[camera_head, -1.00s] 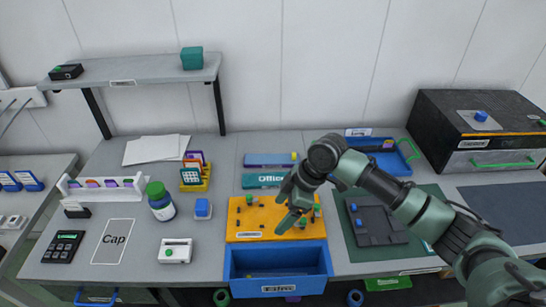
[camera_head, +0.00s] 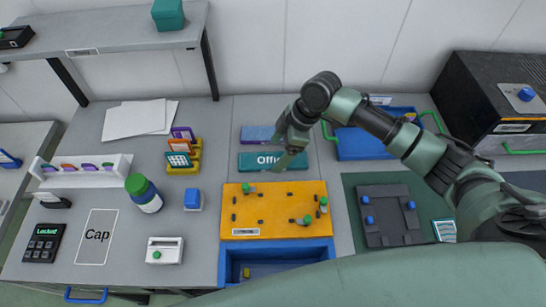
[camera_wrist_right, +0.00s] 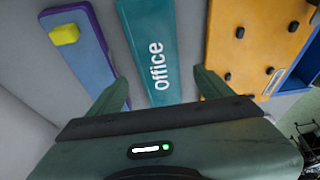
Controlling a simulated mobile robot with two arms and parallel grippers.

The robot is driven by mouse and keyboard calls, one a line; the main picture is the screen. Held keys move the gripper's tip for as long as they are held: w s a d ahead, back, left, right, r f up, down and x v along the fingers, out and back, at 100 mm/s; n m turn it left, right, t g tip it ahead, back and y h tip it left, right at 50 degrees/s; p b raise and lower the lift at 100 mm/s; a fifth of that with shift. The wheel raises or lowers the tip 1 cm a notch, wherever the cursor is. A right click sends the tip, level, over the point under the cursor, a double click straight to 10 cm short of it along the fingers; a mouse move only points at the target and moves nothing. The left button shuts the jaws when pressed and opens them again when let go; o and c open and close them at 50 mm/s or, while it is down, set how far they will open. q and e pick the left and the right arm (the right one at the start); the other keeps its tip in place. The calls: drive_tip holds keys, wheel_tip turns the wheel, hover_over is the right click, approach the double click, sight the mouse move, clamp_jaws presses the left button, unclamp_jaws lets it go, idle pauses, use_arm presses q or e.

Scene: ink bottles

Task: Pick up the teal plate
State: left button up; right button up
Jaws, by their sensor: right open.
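The teal plate (camera_head: 247,162), lettered "Office", lies flat on the grey table behind the orange board. It also shows in the right wrist view (camera_wrist_right: 147,30), running up between the fingers. My right gripper (camera_head: 287,157) is open and empty over the plate's right half and hides part of it. In the right wrist view the two fingertips (camera_wrist_right: 161,80) are spread on either side of the plate. I cannot tell their exact height above the table. My left gripper is not in view.
A purple-blue plate (camera_head: 257,134) with a yellow block (camera_wrist_right: 64,34) lies just behind the teal plate. The orange board (camera_head: 275,206) with pegs lies in front, with a blue open drawer (camera_head: 232,270) below it. A blue tray (camera_head: 358,146) stands right.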

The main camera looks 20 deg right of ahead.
sight(271, 160)
drive_tip(key=x, duration=0.2)
drive_tip(key=shift+a+f, duration=0.15)
drive_tip(key=shift+f, duration=0.05)
drive_tip(key=shift+w+a+f, duration=0.1)
drive_tip(key=shift+f, duration=0.25)
drive_tip(key=c, duration=1.6)
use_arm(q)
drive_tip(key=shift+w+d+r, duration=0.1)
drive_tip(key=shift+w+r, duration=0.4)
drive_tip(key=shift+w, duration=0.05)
use_arm(e)
drive_tip(key=shift+c, duration=0.4)
drive_tip(key=shift+r, duration=0.1)
drive_tip(key=shift+r, duration=0.1)
